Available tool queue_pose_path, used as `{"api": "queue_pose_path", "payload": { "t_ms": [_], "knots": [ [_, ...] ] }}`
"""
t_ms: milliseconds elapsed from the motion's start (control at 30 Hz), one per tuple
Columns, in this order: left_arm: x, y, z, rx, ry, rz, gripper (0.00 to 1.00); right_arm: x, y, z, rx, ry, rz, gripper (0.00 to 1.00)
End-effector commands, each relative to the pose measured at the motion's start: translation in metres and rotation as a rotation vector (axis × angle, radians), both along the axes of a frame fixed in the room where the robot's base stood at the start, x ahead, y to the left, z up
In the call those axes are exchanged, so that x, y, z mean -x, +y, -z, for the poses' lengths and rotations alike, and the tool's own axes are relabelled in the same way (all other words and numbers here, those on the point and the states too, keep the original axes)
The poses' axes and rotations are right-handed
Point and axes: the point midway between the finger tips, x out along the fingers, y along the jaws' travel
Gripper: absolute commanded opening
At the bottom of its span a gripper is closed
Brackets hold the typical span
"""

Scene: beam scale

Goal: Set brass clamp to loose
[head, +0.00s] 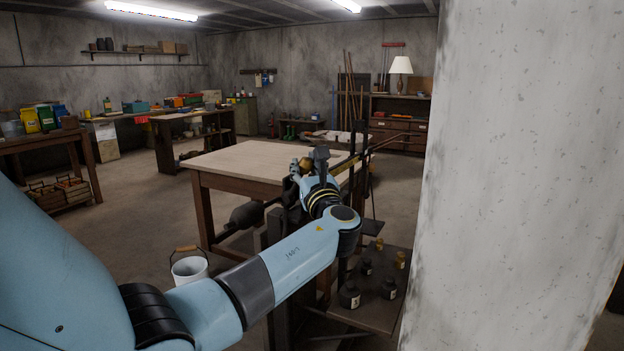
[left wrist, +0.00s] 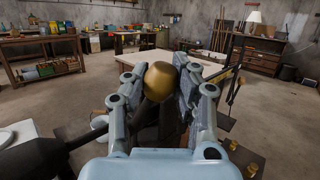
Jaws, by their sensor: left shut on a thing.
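The brass clamp (left wrist: 161,79) shows as a rounded gold knob between the fingers of my left gripper in the left wrist view. In the head view a small part of it (head: 305,162) shows at the fingertips. My left gripper (head: 300,172) is shut on the knob, with one finger on each side. The fingers and wrist hide the clamp's lower part and its mount, so its setting cannot be told. The scale's long thin beam (head: 386,141) runs off to the right behind the gripper. My right gripper is not in view.
A dark bulbous weight (head: 247,215) hangs left of the scale's post. Several dark and brass weights (head: 349,295) stand on a low platform (head: 378,316). A wooden table (head: 245,160) is behind, a white bucket (head: 189,268) at left. A concrete pillar (head: 520,170) blocks the right.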

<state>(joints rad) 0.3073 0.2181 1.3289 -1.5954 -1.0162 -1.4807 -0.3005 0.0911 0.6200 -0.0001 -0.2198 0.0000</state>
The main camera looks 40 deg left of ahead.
Motion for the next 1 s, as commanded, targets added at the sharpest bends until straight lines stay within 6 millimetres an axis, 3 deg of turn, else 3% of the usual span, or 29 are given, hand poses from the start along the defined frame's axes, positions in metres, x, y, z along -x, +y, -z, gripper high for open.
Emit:
{"api": "queue_pose_path", "payload": {
  "t_ms": [33,167,500,733,1000],
  "knots": [
    [0.0,-0.002,0.011,-0.041,0.014,0.002,0.0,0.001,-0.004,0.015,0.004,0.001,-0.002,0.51],
    [-0.003,-0.01,0.018,-0.159,0.052,0.01,0.0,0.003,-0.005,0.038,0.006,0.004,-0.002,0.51],
    [-0.008,-0.029,0.038,-0.445,0.146,0.025,0.0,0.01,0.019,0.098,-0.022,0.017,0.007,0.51],
    [-0.009,-0.036,0.049,-0.584,0.194,0.034,0.0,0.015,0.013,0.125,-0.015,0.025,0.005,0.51],
    [-0.01,-0.04,0.053,-0.671,0.222,0.04,0.0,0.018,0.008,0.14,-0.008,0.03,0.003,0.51]
  ]
}}
